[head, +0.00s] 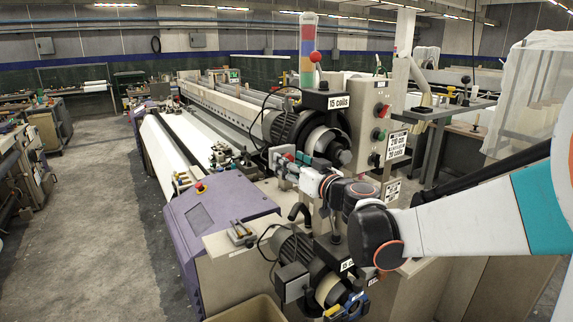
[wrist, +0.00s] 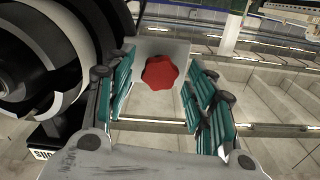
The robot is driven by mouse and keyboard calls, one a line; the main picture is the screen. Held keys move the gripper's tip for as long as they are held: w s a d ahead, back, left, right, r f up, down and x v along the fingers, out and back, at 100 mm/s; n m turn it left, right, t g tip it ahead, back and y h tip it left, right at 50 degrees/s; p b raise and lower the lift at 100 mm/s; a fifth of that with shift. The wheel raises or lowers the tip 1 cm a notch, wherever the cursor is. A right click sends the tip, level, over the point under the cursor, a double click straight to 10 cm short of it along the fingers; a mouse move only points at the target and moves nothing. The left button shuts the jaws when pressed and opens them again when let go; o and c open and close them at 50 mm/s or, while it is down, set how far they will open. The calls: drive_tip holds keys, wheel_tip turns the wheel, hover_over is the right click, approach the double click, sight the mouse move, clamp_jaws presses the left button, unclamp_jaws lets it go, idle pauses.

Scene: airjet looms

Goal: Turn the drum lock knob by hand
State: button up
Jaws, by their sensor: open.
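The red lobed knob (wrist: 160,72) sits on a pale grey plate (wrist: 181,52) in the wrist view. My gripper (wrist: 163,88) is open, with its teal-padded fingers on either side of the knob and gaps visible on both sides. How far the knob lies beyond the fingertips is hard to tell. In the head view my gripper (head: 290,168) is small beside the upper drum unit (head: 322,142), below its motor. A small red spot shows near the fingers there, but I cannot tell whether it is the knob.
A large black-and-white drum (wrist: 45,65) stands close left of my fingers in the wrist view. A lower drum unit (head: 325,287) is under my arm in the head view. A purple loom cover (head: 215,215) stands to the left. The aisle floor (head: 95,215) is clear.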

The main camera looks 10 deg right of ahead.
drive_tip(key=v, duration=0.6)
drive_tip(key=shift+p, duration=0.45)
drive_tip(key=shift+a, duration=0.1)
